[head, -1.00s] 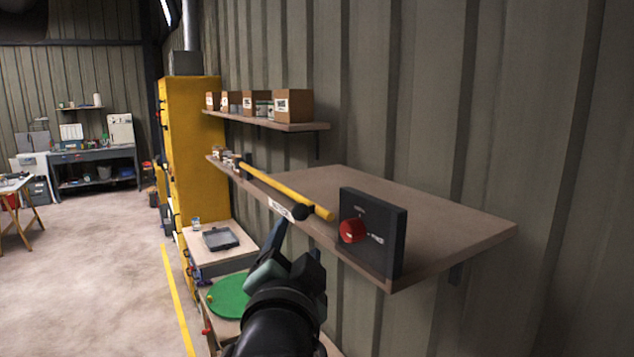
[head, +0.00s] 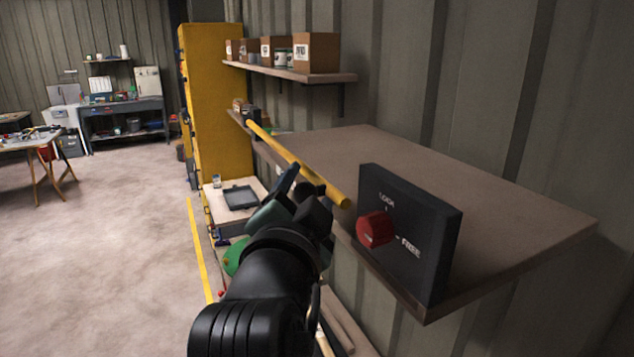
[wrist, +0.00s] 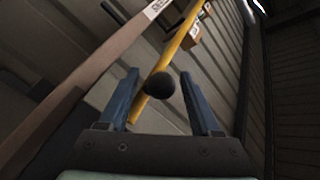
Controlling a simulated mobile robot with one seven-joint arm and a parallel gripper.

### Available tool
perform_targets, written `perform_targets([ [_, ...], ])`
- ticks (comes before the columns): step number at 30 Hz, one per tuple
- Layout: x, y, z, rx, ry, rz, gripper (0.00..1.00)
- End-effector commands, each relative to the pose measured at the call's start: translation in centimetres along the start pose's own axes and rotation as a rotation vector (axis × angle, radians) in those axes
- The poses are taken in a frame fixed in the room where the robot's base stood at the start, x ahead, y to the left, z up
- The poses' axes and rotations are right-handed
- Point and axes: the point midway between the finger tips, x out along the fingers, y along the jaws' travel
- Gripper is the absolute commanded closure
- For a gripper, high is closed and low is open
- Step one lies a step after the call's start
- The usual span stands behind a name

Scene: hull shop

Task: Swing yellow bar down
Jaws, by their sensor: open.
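The yellow bar (head: 295,160) runs along the front edge of the wall shelf, from a dark mount at the far end to its near end by the control box. In the wrist view the yellow bar (wrist: 172,60) has a black ball knob (wrist: 160,87) near its end. My gripper (wrist: 163,98) is open, with a blue finger on each side of the knob; I cannot tell whether they touch it. In the head view my gripper (head: 292,188) is at the near end of the bar and partly hides the knob. A dark box (head: 408,228) carries a red knob (head: 375,229) marked LOCK and FREE.
The wooden shelf (head: 480,190) is mostly bare near the box. An upper shelf (head: 290,73) holds cartons and cans. Below stand a bench with a grey tray (head: 240,196) and a green disc (head: 236,256). Open floor lies to the left.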

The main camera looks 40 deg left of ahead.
Motion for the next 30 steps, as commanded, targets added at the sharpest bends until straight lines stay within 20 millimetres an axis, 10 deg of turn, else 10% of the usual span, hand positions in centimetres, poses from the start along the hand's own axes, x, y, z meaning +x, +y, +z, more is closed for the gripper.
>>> perform_targets([
  [9,-0.05,-0.06,0.03,0.000,0.000,-0.001,0.37],
  [20,-0.06,-0.18,-0.05,-0.002,0.002,-0.004,1.00],
  [30,-0.09,-0.34,-0.19,-0.004,0.006,-0.009,1.00],
])
